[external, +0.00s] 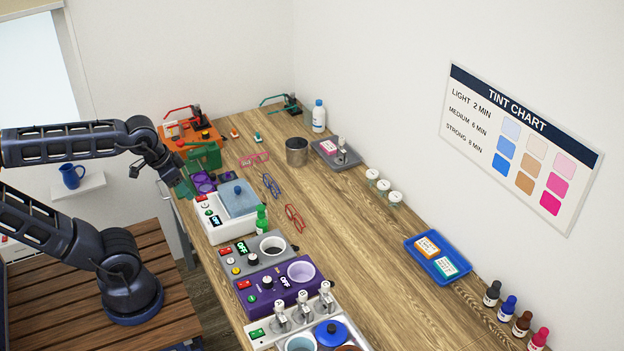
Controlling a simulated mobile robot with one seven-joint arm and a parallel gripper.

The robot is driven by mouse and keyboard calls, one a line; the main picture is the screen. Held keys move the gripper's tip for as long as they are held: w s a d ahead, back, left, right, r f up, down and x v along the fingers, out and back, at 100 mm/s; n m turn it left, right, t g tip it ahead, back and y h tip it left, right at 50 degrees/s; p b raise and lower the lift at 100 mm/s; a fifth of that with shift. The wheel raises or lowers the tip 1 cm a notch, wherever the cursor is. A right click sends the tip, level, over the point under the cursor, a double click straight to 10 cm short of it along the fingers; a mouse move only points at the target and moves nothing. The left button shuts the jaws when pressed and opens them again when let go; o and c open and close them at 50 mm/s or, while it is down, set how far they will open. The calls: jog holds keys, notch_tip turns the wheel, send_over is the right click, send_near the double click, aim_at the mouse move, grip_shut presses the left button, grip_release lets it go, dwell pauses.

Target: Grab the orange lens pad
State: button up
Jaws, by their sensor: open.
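An orange pad with a white label (428,247) lies flat in the blue tray (414,257) at the right side of the wooden bench. A teal pad with a white label (446,265) lies beside it in the same tray. The labels are too small to read. My gripper (172,177) is at the bench's left edge, beside the green device, far to the left of the tray. It is open, with nothing visibly held; its fingertips are hard to make out. A smaller orange piece (234,132) stands at the back of the bench.
Glasses (294,217), a white machine with a blue-grey lid (237,199), a grey unit (257,252) and a purple unit (276,283) line the left side. White-lidded jars (384,186) stand behind the tray, dropper bottles (508,307) in front.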

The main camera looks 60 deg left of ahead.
jog(key=w+a+r+n+g, duration=0.1)
jog(key=w+a+r+n, duration=0.3)
jog(key=w, duration=0.5)
jog(key=w+a+r+n, duration=0.1)
jog(key=w+a+r, duration=0.2)
jog(key=w+a, duration=0.4)
jog(key=w+a+f+n+g, duration=0.15)
jog(key=w+a+n, duration=0.35)
jog(key=w+a, duration=1)
jog(key=n+g, duration=0.2)
jog(key=n, duration=0.6)
send_over(234, 129)
jog(key=f, duration=2.6)
jog(key=shift+w+d+f, duration=0.1)
jog(key=shift+d+f, duration=0.05)
jog(key=shift+d, duration=0.05)
jog(key=shift+f, duration=5.2)
jog(key=c, duration=1)
